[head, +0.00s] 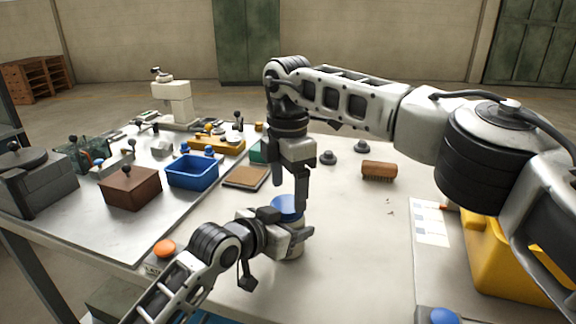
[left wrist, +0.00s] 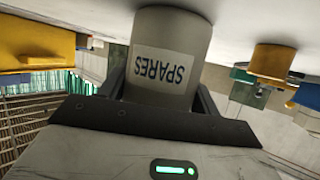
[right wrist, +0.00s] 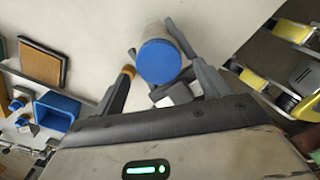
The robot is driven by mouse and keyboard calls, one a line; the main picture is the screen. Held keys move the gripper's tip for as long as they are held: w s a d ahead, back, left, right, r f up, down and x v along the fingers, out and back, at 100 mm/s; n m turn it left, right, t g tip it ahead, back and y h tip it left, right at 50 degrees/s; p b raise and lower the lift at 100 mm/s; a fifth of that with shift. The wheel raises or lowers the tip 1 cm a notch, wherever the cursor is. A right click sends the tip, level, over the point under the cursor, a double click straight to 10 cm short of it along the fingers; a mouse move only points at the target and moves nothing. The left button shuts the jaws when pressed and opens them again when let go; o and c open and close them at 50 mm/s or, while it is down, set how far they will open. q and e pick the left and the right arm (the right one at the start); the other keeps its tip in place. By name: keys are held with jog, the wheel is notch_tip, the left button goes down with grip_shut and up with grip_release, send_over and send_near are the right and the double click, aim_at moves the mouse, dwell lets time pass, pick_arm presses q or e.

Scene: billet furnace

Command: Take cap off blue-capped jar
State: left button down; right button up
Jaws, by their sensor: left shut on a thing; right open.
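The jar (head: 290,246) stands upright on the bench with its blue cap (head: 286,206) on. The left wrist view shows its grey body (left wrist: 172,25) with a SPARES label, upside down. My left gripper (head: 296,232) is shut on the jar body, one finger on each side. My right gripper (head: 290,194) points down above the cap and is open. In the right wrist view the blue cap (right wrist: 159,62) lies beyond and between the open fingers, with no visible grip on it. The right fingers partly hide the cap in the head view.
A blue bin (head: 192,171), a brown box (head: 131,188) and a framed brown pad (head: 245,177) lie to the left. A yellow container (head: 497,262) stands at right. Bench right of the jar is clear.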

jog(key=shift+f, duration=1.45)
jog(key=c, duration=1)
jog(key=n, duration=0.6)
jog(key=shift+n, duration=0.4)
jog(key=n, duration=0.6)
jog(key=shift+n, duration=0.4)
jog(key=shift+d, duration=0.1)
jog(key=o, duration=1.1)
jog(key=shift+a, duration=0.25)
